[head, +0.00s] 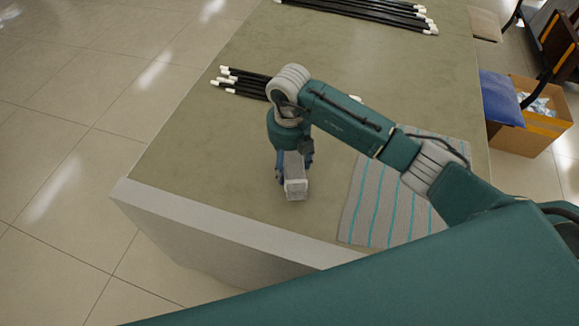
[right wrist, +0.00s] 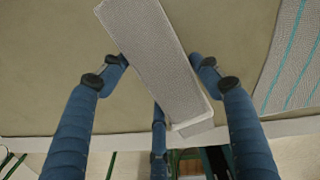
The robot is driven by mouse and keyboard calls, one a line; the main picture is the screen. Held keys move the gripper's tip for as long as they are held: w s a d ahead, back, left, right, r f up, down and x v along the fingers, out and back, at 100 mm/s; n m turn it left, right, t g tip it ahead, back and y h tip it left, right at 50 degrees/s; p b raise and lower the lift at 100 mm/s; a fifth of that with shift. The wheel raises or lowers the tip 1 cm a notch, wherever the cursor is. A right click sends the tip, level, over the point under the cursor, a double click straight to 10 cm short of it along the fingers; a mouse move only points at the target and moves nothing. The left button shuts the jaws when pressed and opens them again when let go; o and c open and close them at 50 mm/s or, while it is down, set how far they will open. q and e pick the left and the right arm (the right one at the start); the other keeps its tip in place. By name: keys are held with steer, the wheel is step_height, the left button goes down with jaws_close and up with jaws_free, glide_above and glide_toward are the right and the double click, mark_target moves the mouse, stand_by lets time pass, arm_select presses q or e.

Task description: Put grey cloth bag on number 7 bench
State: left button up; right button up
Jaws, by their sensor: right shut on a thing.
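The grey cloth bag (head: 296,187) looks like a narrow, block-shaped grey piece with a woven surface. My right gripper (head: 294,172) is shut on it over the near left part of the bench (head: 210,155). In the right wrist view the bag (right wrist: 155,55) lies slanted between the fingertips of my right gripper (right wrist: 159,67). I cannot tell whether its underside touches the bench top. No number shows on the bench. My left gripper is not in view.
Black rods with white ends (head: 245,92) lie behind my right gripper, with more rods (head: 375,12) at the far end. A grey cloth with teal stripes (head: 370,215) lies to the right. A cardboard box (head: 545,125) and a blue seat (head: 500,97) stand beyond the right edge.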

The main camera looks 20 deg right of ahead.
mark_target(289, 169)
step_height(289, 169, down, 3)
steer(key=shift+w+f, duration=0.1)
steer(key=shift+f, duration=0.1)
steer(key=o, duration=1.2)
